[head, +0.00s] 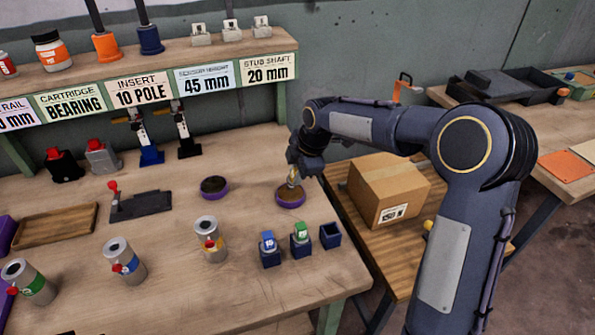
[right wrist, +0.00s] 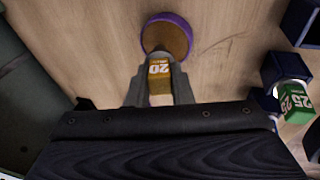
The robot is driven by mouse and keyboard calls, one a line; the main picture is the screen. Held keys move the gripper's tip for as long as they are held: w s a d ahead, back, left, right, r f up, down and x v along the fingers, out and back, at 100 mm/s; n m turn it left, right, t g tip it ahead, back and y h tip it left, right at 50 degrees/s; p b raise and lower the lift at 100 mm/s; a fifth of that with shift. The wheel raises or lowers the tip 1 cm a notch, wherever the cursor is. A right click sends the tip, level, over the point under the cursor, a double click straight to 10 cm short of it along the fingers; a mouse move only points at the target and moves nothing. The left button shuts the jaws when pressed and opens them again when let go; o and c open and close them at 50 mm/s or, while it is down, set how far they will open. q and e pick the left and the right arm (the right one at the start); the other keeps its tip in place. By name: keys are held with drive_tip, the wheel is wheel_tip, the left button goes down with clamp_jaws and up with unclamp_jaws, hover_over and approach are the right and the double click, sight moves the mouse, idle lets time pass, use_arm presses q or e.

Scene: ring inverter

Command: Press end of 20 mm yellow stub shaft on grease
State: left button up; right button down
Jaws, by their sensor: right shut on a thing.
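The yellow 20 mm stub shaft (right wrist: 159,72) is held between the fingers of my right gripper (right wrist: 158,92), its number 20 facing the wrist camera. In the head view my right gripper (head: 294,174) is over the right-hand purple-rimmed dish of brown grease (head: 290,200). The shaft's far end overlaps the near part of that dish (right wrist: 166,38) in the right wrist view. I cannot tell whether the end touches the grease. My left gripper is not in view.
A second purple-rimmed dish (head: 214,187) sits to the left. Blue holders with a blue shaft (head: 268,242) and a green shaft (head: 301,232), plus an empty blue holder (head: 330,235), stand at the front right. Grey cylinders (head: 210,240) stand at the front. A cardboard box (head: 388,190) is right.

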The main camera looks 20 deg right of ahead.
drive_tip(key=shift+f+b, duration=0.35)
drive_tip(key=shift+f, duration=0.3)
idle(1.3)
drive_tip(key=shift+r, duration=0.1)
wheel_tip(320, 180, up, 7)
drive_tip(key=p, duration=0.5)
drive_tip(key=shift+p, duration=0.35)
idle(0.4)
